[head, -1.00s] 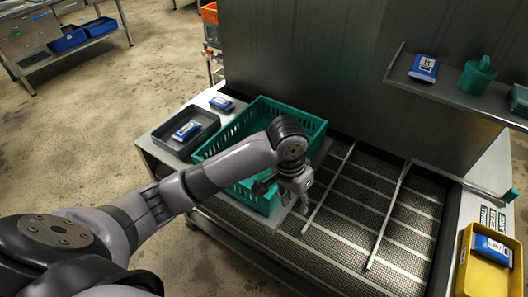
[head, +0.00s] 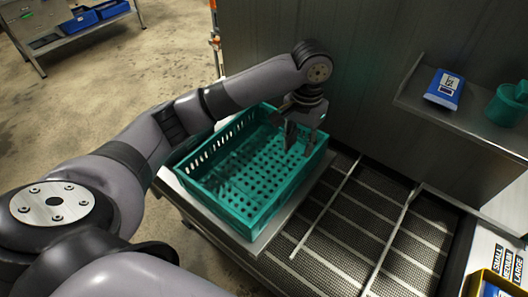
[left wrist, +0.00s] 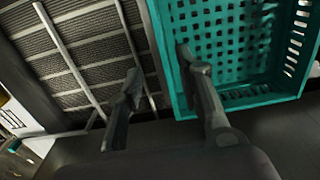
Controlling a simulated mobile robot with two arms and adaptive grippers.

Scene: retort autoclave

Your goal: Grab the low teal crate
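The low teal crate (head: 285,203) is a shallow, perforated, empty basket. It stands upright on a metal ledge beside the mesh conveyor in the head view. My left gripper (head: 300,143) is at the crate's far right rim, pointing down, with its fingers apart. In the left wrist view, the gripper (left wrist: 157,62) is open with nothing clearly held. One finger shows over the crate's inside (left wrist: 235,60) and the other outside, with the crate wall between them in the picture. I cannot tell whether either finger touches the wall. My right gripper is not in view.
The mesh conveyor (head: 345,225) with metal rails lies right of the crate. A steel wall stands behind. A shelf (head: 470,118) at right carries a blue-and-white pack (head: 444,88) and a teal container (head: 508,104). A yellow bin (head: 474,284) sits at lower right.

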